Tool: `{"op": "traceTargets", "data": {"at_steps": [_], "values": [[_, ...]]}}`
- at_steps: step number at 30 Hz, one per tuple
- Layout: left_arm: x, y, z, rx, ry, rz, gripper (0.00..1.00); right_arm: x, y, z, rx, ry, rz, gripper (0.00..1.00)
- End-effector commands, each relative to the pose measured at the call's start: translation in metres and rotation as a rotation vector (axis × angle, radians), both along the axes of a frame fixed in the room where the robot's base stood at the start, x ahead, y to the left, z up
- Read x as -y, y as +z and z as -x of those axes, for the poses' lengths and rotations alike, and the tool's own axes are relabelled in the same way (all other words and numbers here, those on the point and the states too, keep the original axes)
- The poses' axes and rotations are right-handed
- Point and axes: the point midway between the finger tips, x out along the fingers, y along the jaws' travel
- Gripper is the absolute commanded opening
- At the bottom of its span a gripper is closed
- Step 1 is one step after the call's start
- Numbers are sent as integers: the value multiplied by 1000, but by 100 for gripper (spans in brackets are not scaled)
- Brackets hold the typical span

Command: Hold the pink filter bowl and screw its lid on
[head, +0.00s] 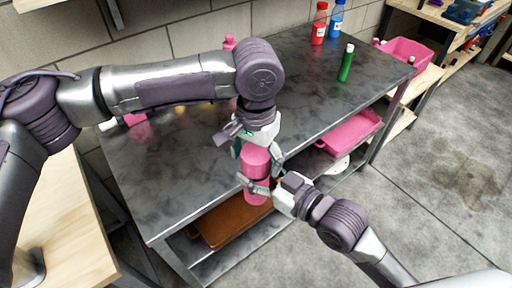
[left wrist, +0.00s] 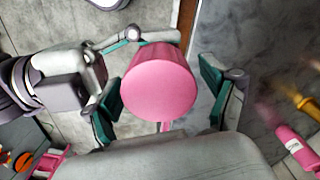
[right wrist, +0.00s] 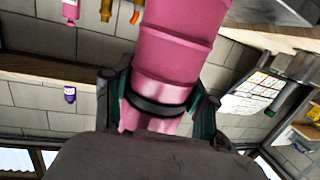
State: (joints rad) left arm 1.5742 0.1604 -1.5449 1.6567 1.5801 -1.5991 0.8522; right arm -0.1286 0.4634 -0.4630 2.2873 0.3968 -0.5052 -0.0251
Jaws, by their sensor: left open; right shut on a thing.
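The pink filter bowl (head: 257,194) stands upright in the air at the front edge of the grey bench. My right gripper (head: 254,186) is shut on it from the side; the right wrist view shows the bowl (right wrist: 165,75) between the teal pads. A pink lid (head: 256,158) sits on top of the bowl; whether its thread is engaged cannot be seen. My left gripper (head: 257,153) points down over the lid with its fingers open on either side. In the left wrist view the lid's round top (left wrist: 158,90) lies between the pads, with gaps on both sides.
The grey bench top (head: 190,185) is mostly clear. A green bottle (head: 346,64), a red bottle (head: 320,27) and a blue bottle (head: 336,20) stand toward the back. A brown case (head: 232,220) and a pink tray (head: 350,132) are on the lower shelf. A pink bin (head: 404,54) is at the right.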

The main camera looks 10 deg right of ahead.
Motion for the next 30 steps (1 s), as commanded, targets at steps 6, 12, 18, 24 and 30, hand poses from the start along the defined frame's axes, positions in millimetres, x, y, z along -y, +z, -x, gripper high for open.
{"op": "traceTargets", "data": {"at_steps": [6,12,18,24,30], "values": [[0,-1,0,0,0,0,85,0,1,0,2,0,-1,0],[0,-1,0,0,0,0,61,0,1,0,2,0,-1,0],[0,-1,0,1,1,-1,28,0,1,0,2,0,-2,0],[-1,-2,-1,0,-52,-2,21,0,1,0,3,0,-1,0],[-1,-2,-1,-2,-409,1,21,0,1,0,3,-1,-1,0]]}}
